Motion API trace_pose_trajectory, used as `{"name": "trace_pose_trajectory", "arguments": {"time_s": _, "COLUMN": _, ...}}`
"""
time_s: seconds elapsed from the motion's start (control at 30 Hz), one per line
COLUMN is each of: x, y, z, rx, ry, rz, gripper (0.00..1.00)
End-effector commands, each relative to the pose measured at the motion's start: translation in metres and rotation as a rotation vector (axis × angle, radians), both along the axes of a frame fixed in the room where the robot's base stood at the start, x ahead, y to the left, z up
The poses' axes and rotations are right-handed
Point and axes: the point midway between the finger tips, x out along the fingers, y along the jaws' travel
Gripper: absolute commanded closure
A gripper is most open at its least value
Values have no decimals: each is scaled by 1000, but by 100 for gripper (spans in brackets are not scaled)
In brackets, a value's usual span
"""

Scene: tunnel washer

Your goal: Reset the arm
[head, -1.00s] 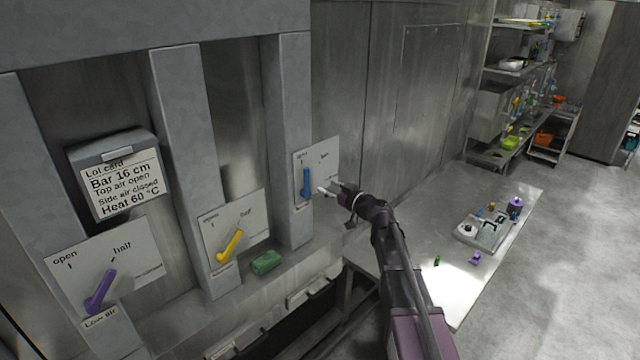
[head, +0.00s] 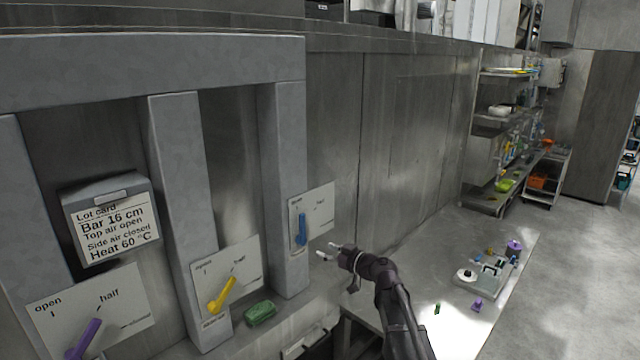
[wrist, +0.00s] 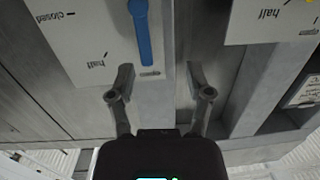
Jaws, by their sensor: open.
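My gripper (head: 328,253) is open and empty, just right of and a little below the blue lever (head: 301,230). In the wrist view my gripper's two fingers (wrist: 158,85) are spread apart, with the blue lever (wrist: 142,35) beyond them and nothing between them. The blue lever points upward on its white plate (head: 322,206), toward the label at the plate's upper left. The yellow lever (head: 222,296) and the purple lever (head: 84,340) both tilt up to the right on their own plates. A lot card (head: 115,226) reads bar 16 cm, top air open, side air closed, heat 60 °C.
A green block (head: 260,312) lies on the ledge below the levers. A pale table (head: 450,225) on the right holds a tray device (head: 482,280) and small coloured items. Shelves (head: 500,130) stand farther back. Open floor (head: 575,260) lies at the right.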

Motion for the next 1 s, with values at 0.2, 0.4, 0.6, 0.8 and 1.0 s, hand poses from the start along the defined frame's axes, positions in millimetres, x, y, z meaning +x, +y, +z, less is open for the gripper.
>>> {"name": "trace_pose_trajectory", "arguments": {"time_s": 0.2, "x": -44, "y": 4, "z": -81, "rx": -84, "ry": 192, "rz": 64, "gripper": 34}}
{"name": "trace_pose_trajectory", "arguments": {"time_s": 0.4, "x": -87, "y": -3, "z": -153, "rx": -182, "ry": 416, "rz": 76, "gripper": 34}}
{"name": "trace_pose_trajectory", "arguments": {"time_s": 0.6, "x": -130, "y": -20, "z": -223, "rx": -290, "ry": 653, "rz": 29, "gripper": 34}}
{"name": "trace_pose_trajectory", "arguments": {"time_s": 0.8, "x": -174, "y": -47, "z": -288, "rx": -402, "ry": 887, "rz": -85, "gripper": 34}}
{"name": "trace_pose_trajectory", "arguments": {"time_s": 1.0, "x": -218, "y": -82, "z": -345, "rx": -509, "ry": 1106, "rz": -265, "gripper": 34}}
